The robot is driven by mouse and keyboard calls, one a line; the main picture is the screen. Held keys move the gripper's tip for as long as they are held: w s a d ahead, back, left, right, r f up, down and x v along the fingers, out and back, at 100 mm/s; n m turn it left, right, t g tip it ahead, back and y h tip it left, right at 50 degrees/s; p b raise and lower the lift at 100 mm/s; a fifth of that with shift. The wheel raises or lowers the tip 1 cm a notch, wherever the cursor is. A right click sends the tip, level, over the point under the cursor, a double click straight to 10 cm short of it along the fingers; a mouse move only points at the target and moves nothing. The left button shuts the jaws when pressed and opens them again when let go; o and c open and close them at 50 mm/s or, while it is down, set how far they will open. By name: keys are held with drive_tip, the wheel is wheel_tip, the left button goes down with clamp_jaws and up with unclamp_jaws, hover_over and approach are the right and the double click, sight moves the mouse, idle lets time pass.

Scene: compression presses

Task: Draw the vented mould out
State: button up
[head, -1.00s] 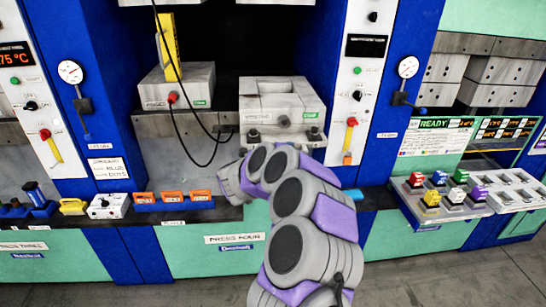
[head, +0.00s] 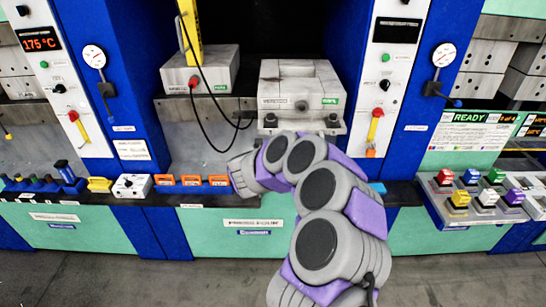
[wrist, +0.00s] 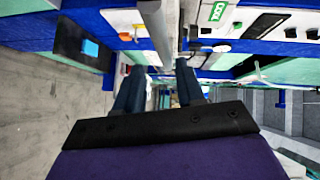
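A pale grey block mould (head: 301,100) with a recess in its top sits at the right of the press opening, on a grey ledge. It has a green tag and a dark label too small to read surely. A second grey mould (head: 210,74) stands left of it. My gripper is hidden behind my arm in the head view, below the moulds. In the wrist view, my gripper (wrist: 159,66) has two dark fingers standing apart. A grey bar (wrist: 158,28) reaches toward the gap between them; contact cannot be told. A green tag (wrist: 218,11) shows inverted close by.
Black cables hang by the left mould, below a yellow part (head: 191,28). Blue columns flank the opening. Orange blocks (head: 190,180) and a white box (head: 132,186) line the dark front shelf. A button panel (head: 484,198) juts out at right. The floor in front is clear.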

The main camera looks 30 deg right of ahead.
drive_tip(key=p+v, duration=0.1)
drive_tip(key=v, duration=1.4)
drive_tip(key=shift+w+a+p, duration=0.25)
drive_tip(key=shift+a+p, duration=0.1)
drive_tip(key=shift+a, duration=0.15)
